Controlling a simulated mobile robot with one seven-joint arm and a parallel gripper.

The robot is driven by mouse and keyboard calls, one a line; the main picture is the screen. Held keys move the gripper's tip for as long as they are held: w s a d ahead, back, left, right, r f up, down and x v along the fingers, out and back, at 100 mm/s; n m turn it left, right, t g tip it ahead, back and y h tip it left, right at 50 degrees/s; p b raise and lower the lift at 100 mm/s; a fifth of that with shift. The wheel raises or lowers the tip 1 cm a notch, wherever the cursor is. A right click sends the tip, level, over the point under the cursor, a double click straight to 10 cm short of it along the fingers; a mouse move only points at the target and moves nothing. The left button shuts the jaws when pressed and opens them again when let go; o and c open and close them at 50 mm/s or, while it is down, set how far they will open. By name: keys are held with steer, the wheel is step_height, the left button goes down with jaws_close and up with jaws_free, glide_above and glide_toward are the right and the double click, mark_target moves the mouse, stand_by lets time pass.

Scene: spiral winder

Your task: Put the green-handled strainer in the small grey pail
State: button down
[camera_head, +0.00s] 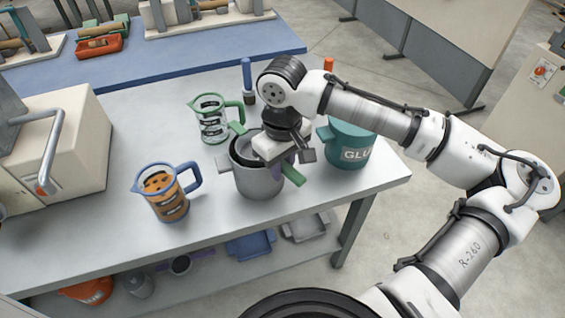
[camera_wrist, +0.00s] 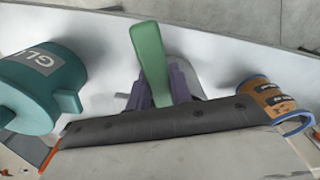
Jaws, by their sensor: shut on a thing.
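The small grey pail (camera_head: 258,183) stands upright on the grey bench, below my gripper in the head view. My gripper (camera_head: 287,168) points down at the pail's right rim and is shut on the strainer's green handle (camera_head: 294,176). The green handle also shows in the wrist view (camera_wrist: 149,55), between the purple fingers (camera_wrist: 160,92). A dark round edge, seemingly the strainer's bowl (camera_head: 238,150), shows at the pail's mouth, with a green tab behind it. My gripper hides most of the bowl, so I cannot tell whether it rests on the pail.
A teal glue pot (camera_head: 347,150) stands close on the right. A green-handled jug (camera_head: 212,122) is behind left, and a blue-handled orange jug (camera_head: 165,194) is front left. A blue-handled tool (camera_head: 247,78) stands behind.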

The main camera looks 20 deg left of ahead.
steer(key=c, duration=1.3)
jaws_free()
steer(key=shift+o, duration=0.2)
step_height(320, 180, up, 13)
steer(key=b, duration=0.1)
steer(key=shift+r, duration=0.2)
